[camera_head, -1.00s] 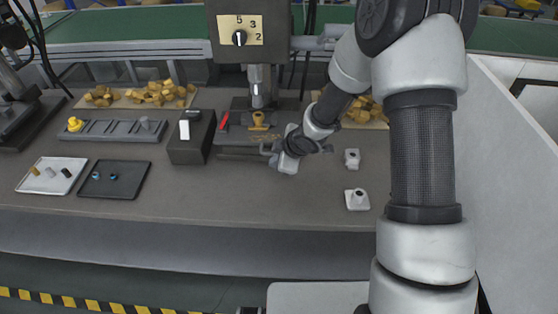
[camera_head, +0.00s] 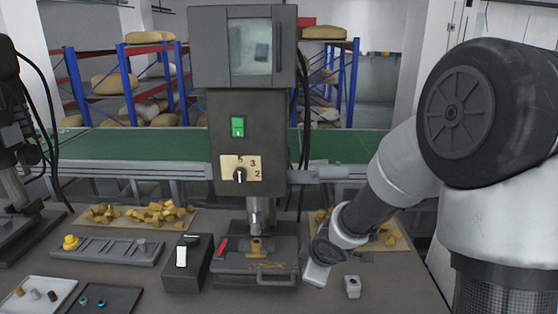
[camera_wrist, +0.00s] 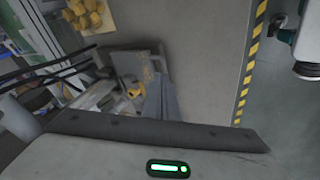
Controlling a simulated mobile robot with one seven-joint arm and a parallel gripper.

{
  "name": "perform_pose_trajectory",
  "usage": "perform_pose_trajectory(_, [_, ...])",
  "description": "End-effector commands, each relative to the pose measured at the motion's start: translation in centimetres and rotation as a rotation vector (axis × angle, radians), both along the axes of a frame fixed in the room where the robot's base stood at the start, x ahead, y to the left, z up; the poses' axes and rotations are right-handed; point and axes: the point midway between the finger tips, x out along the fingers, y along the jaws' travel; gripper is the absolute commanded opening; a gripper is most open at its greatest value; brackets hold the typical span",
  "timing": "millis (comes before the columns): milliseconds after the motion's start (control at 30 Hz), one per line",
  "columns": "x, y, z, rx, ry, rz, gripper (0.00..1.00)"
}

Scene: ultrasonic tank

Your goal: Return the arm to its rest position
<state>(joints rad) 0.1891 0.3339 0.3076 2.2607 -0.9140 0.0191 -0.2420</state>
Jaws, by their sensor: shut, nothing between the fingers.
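My arm comes in from the right in the head view and reaches down to the bench. My gripper (camera_head: 316,273) is at its end, just right of the drill-press-like machine's base (camera_head: 228,266), pointing down and slightly left. It looks shut and holds nothing that I can see; its fingertips are hard to make out. A brass-coloured piece (camera_head: 256,246) stands on the machine base below the spindle, apart from my gripper. In the wrist view, my gripper's dark housing with a green light fills the bottom, and the machine area (camera_wrist: 133,88) lies beyond.
A small white fitting (camera_head: 352,287) stands close right of my gripper. A dark box (camera_head: 186,270), a grey rack (camera_head: 105,250) and two trays (camera_head: 45,291) (camera_head: 104,297) lie left. The machine's control housing (camera_head: 236,142) rises left of my arm. A conveyor (camera_head: 130,143) runs behind.

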Motion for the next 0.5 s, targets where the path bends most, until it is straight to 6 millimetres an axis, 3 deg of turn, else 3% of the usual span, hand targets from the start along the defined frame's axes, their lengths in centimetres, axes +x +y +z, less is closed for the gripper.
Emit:
perform_pose_trajectory(33, [-0.4, -1.9, 3.1, -0.025, -0.027, -0.096, 0.00])
perform_pose_trajectory(233, [-5.9, -7.8, 12.1, -0.006, -0.056, -0.513, 0.00])
perform_pose_trajectory(367, [-11.4, -9.3, 16.2, 0.100, -0.048, -0.752, 0.00])
perform_pose_trajectory(500, [-17.4, -8.9, 18.6, 0.263, 0.002, -0.946, 0.00])
